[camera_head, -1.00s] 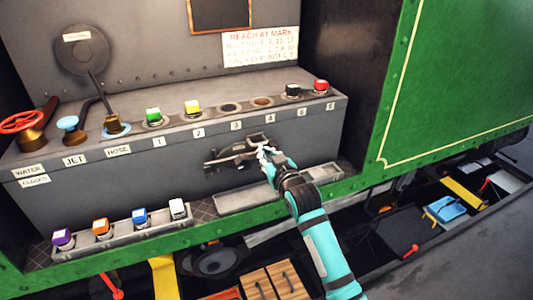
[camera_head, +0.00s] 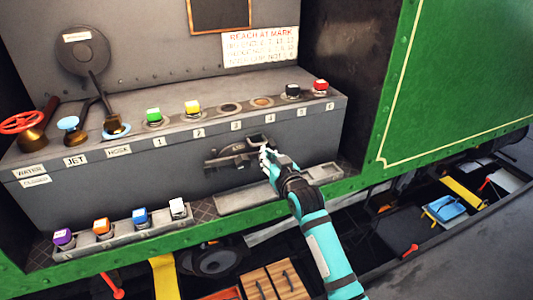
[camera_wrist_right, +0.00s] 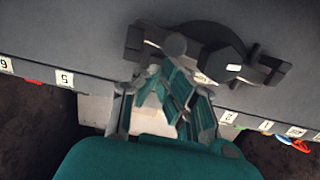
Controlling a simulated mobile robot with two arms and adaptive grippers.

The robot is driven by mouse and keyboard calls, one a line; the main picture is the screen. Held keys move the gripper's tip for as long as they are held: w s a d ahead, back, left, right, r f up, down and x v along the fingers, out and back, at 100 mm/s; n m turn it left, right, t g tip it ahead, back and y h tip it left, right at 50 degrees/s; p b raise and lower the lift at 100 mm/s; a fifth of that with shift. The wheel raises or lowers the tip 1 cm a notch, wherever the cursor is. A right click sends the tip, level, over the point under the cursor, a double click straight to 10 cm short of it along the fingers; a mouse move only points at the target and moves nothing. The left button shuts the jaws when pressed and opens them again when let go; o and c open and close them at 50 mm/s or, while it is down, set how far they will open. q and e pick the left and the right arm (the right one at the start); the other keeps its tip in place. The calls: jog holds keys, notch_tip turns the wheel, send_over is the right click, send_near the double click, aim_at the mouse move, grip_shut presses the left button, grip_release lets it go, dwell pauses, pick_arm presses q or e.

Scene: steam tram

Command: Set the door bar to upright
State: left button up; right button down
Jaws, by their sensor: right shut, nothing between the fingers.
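The door bar (camera_head: 232,157) is a dark metal bar across the front face of the grey box, lying roughly level below labels 2 to 4. It also shows in the right wrist view (camera_wrist_right: 205,43), where the picture is turned over. My right gripper (camera_head: 265,153) is at the bar's right end, close in front of the box face. In the right wrist view my right gripper (camera_wrist_right: 172,85) is shut with nothing between its fingers. Whether it touches the bar I cannot tell. My left gripper is not in view.
Colored caps and open holes line the box top, with a red cap (camera_head: 320,86) at the right. A red valve wheel (camera_head: 22,122) and a blue knob (camera_head: 68,123) stand at the left. Several colored caps sit in a lower tray (camera_head: 150,229). A green panel (camera_head: 460,75) stands right.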

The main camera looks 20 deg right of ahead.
jog(key=f+m, duration=0.2)
jog(key=m, duration=0.2)
jog(key=f+m+y+b, duration=0.1)
jog(key=f+m, duration=0.4)
jog(key=m, duration=0.2)
jog(key=shift+a+f+m+y+b, duration=0.3)
jog(key=shift+a+f+b, duration=0.05)
jog(key=shift+f, duration=0.05)
jog(key=shift+a+f+m+t+b, duration=0.25)
jog(key=shift+a+f+m, duration=0.2)
jog(key=shift+m, duration=0.55)
jog(key=shift+a+f+m+t+b, duration=0.15)
jog(key=shift+a+f+m+b, duration=0.3)
jog(key=shift+m, duration=0.55)
jog(key=shift+a+r, duration=0.1)
